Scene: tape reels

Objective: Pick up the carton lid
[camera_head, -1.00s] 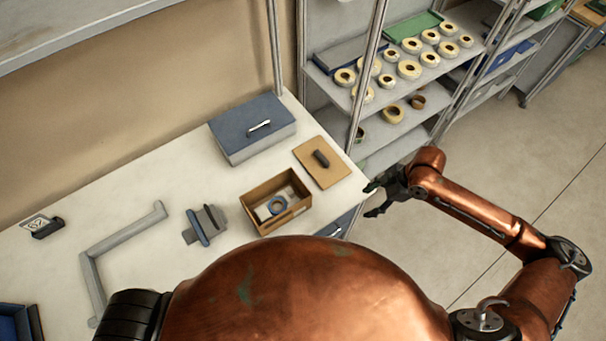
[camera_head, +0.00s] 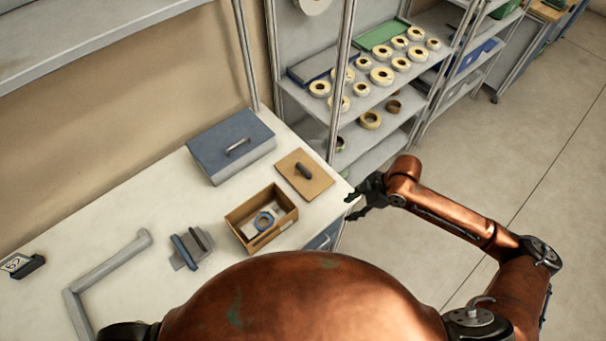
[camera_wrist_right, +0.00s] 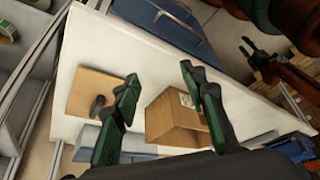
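The carton lid (camera_head: 304,175) is a flat tan square with a dark handle (camera_head: 303,170) on top. It lies flat on the white table near its right end, and it also shows in the right wrist view (camera_wrist_right: 85,93). My right gripper (camera_head: 352,206) is at the table's right edge, apart from the lid. In the right wrist view its green-tipped fingers (camera_wrist_right: 160,85) are spread with nothing between them. My left gripper is not seen in the head view.
A blue-lidded grey box (camera_head: 231,146) stands behind the carton. A grey tape dispenser (camera_head: 191,248) and an angled grey bar (camera_head: 108,268) lie to the left. A shelf post (camera_head: 341,80) rises behind the lid. The shelf holds several tape reels (camera_head: 382,76).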

